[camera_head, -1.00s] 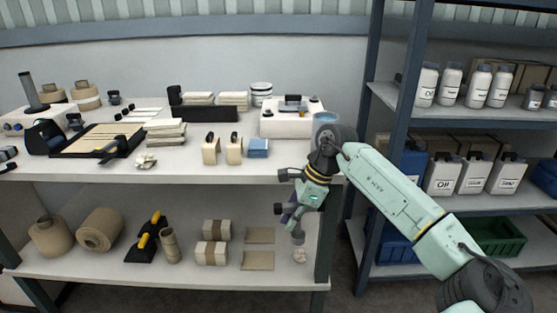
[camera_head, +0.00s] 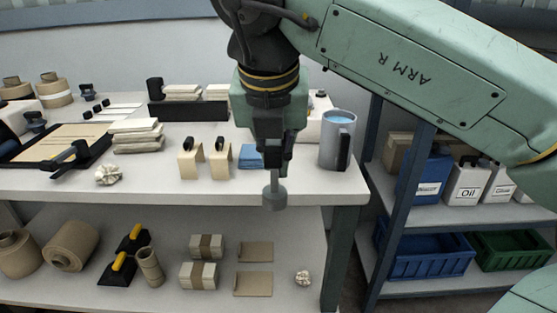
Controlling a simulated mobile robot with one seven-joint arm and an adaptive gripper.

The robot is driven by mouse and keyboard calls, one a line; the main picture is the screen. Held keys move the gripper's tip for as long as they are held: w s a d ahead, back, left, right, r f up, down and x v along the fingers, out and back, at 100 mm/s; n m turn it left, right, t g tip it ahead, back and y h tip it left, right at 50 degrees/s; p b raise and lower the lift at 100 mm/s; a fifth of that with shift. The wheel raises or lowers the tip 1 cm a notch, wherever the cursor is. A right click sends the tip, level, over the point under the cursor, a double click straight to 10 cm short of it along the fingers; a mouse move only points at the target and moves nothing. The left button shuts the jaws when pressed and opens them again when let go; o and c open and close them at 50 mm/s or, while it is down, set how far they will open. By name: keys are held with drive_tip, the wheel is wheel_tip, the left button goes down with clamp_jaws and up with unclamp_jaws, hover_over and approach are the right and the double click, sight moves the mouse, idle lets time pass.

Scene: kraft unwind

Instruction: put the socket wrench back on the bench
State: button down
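My gripper (camera_head: 270,160) points down in front of the right part of the bench (camera_head: 215,187). A grey metal tool with a short shaft and a round end, which looks like the socket wrench (camera_head: 274,196), hangs down from between its fingers. The fingers look shut on it, seen nearly edge-on, and they hide its upper part. The round end overlaps the bench top's front edge in the picture. I cannot tell its exact height or whether it is over the bench top. The wrench appears clear of any surface.
A grey mug (camera_head: 338,140) stands close right of my gripper, near the bench's right end. A blue block (camera_head: 249,158) and two tan holders (camera_head: 191,160) are to the left. The lower shelf (camera_head: 215,302) holds rolls and packets. A storage rack (camera_head: 385,215) stands at right.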

drive_tip(key=w+f+p, duration=0.1)
drive_tip(key=w, duration=0.4)
drive_tip(key=w+f+p, duration=0.2)
drive_tip(key=w, duration=0.3)
drive_tip(key=w+f+p, duration=0.1)
drive_tip(key=w+p, duration=0.1)
drive_tip(key=w, duration=0.3)
drive_tip(key=shift+w+d+f, duration=0.2)
drive_tip(key=shift+d+f, duration=0.1)
drive_tip(key=shift+f+b, duration=0.35)
drive_tip(key=shift+f, duration=0.05)
drive_tip(key=c, duration=1.7)
unclamp_jaws()
drive_tip(key=shift+r, duration=0.2)
